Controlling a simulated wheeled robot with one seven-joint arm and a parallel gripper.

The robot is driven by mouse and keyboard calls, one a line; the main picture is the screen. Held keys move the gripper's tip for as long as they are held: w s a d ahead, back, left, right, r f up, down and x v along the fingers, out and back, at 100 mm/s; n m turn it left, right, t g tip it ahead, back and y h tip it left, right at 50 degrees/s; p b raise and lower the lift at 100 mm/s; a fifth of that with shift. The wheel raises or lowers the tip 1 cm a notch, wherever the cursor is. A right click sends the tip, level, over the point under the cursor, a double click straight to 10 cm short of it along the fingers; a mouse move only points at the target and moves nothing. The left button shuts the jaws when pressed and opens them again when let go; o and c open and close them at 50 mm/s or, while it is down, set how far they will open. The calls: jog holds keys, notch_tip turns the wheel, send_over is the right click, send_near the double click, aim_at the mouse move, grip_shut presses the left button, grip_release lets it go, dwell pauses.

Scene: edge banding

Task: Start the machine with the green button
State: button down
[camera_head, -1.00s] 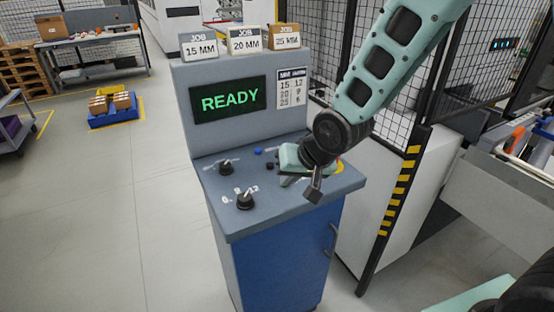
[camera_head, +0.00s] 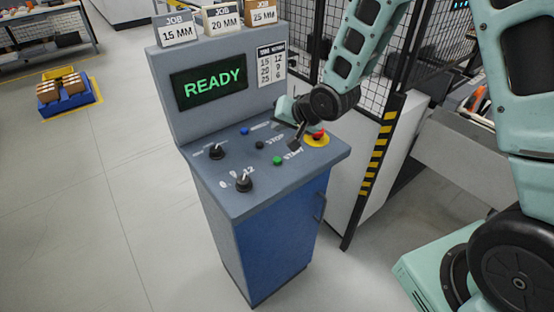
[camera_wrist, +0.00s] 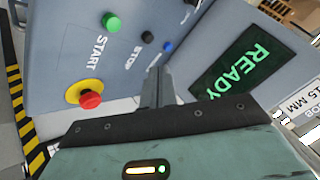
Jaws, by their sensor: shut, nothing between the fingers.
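The green START button (camera_head: 278,160) sits on the sloped top of the grey and blue console (camera_head: 262,235). It also shows in the wrist view (camera_wrist: 111,22), beside the START label. My gripper (camera_head: 298,146) is shut and empty above the back right of the panel, apart from the green button. In the wrist view its fingers (camera_wrist: 157,85) point toward the panel. The READY display (camera_head: 208,83) is lit green on the console's upright back.
A red emergency stop (camera_wrist: 90,99) on a yellow ring is close to my gripper. A black stop button (camera_head: 260,145), a blue button (camera_head: 244,131) and two black knobs (camera_head: 244,182) share the panel. A mesh fence with a striped post (camera_head: 376,160) stands right of the console.

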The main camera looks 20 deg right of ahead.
aim_at(280, 161)
jog(key=shift+f+b, duration=3.2)
jog(key=shift+f, duration=1)
jog(key=shift+f+b, duration=0.4)
